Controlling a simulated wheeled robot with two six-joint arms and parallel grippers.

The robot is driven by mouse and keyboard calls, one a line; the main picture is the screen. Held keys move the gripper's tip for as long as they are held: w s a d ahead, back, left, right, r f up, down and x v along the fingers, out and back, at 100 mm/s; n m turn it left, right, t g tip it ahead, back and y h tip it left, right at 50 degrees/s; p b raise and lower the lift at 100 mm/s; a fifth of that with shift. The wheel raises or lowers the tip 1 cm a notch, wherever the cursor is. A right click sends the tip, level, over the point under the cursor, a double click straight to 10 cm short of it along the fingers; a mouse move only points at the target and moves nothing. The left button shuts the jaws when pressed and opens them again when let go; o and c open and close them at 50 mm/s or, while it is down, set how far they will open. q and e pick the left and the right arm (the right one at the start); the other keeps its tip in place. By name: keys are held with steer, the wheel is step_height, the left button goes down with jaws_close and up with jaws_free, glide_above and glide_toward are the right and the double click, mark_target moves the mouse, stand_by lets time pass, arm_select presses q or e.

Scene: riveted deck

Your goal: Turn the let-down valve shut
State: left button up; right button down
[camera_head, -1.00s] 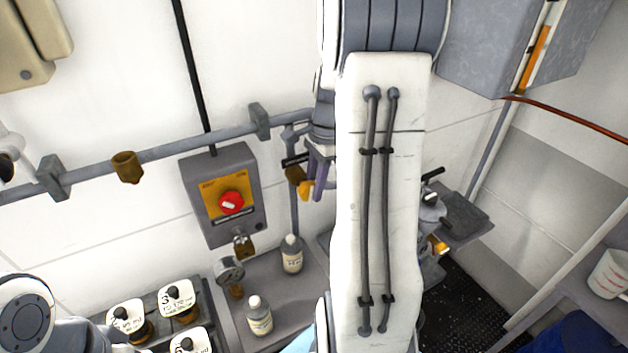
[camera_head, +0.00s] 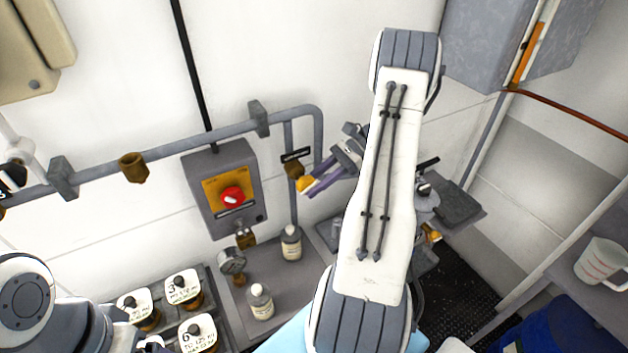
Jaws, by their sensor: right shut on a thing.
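A brass valve (camera_head: 293,169) sits on the vertical pipe right of the grey switch box, with a small black label plate (camera_head: 296,155) just above it. Its yellow handle (camera_head: 304,184) points down and to the right. My right gripper (camera_head: 311,187) reaches in from the right, its purple fingers shut on the yellow handle. The fingers hide part of the handle. I cannot read the label. My left arm shows at the lower left, but its gripper is not clearly seen.
Two bottles (camera_head: 291,243) stand on the grey bench. Several labelled jars stand at lower left. A white jug (camera_head: 601,262) is at far right.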

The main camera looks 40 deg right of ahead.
steer(key=y, duration=0.1)
steer(key=t+y, duration=0.1)
steer(key=shift+f+y+b, duration=0.3)
steer(key=shift+y+b, duration=0.1)
arm_select(q)
steer(key=shift+f+b, duration=0.6)
steer(key=shift+f, duration=0.5)
arm_select(e)
steer(key=shift+a+t+y, duration=0.1)
steer(key=shift+t+y, duration=0.2)
steer(key=shift+y, duration=0.8)
steer(key=c, duration=0.6)
jaws_free()
arm_select(q)
steer(key=shift+f, duration=0.15)
arm_select(e)
steer(key=shift+f+y, duration=0.1)
steer(key=shift+y, duration=0.2)
